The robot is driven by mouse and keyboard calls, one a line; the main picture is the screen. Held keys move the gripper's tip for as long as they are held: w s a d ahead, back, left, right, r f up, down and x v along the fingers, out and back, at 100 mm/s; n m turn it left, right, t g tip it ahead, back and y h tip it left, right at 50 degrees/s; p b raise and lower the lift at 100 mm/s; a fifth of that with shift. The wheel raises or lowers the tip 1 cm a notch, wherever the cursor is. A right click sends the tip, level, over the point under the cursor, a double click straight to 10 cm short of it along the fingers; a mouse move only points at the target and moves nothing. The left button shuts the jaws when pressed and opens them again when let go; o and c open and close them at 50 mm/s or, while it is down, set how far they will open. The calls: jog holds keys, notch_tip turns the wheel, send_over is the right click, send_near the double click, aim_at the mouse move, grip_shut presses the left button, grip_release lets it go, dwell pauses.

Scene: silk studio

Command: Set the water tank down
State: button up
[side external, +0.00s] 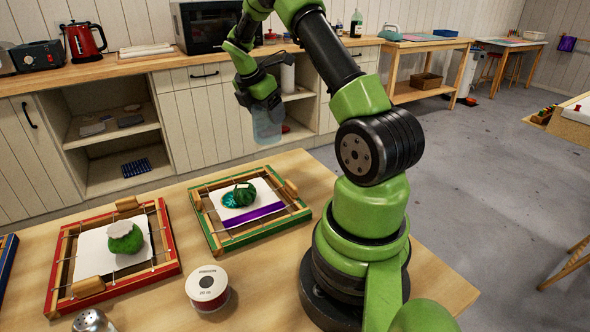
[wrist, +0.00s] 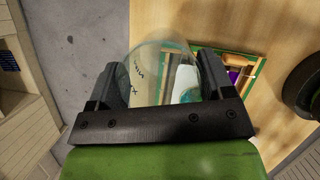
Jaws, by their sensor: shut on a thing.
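The water tank is a clear, bluish, see-through container (side external: 267,126) held in the air, seen in front of the cabinets in the side view. My gripper (side external: 259,97) is shut on it, with its dark fingers on either side of the tank's upper part. In the wrist view the round clear tank (wrist: 150,62) sits between the two black fingers of my gripper (wrist: 160,78), with dark lettering on its wall. The wooden table (side external: 262,283) is below; the wrist view shows the table edge behind the tank. The tank's contents are unclear.
A green frame (side external: 222,247) with white cloth, a purple band and a dark green object stands on the table. A red frame (side external: 172,262) holds a green object with a pale top. A white-and-red spool (side external: 207,288) and a metal shaker (side external: 93,321) are in front.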

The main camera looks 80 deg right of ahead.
jog(key=s+d+m+g, duration=0.1)
jog(key=s+d+m, duration=0.25)
jog(key=s, duration=0.25)
jog(key=shift+y, duration=0.4)
jog(key=shift+s+d+f, duration=0.1)
jog(key=shift+s+f, duration=0.05)
jog(key=shift+f, duration=2.3)
jog(key=shift+s+f, duration=0.1)
jog(key=shift+f, duration=2.35)
jog(key=shift+f, duration=0.15)
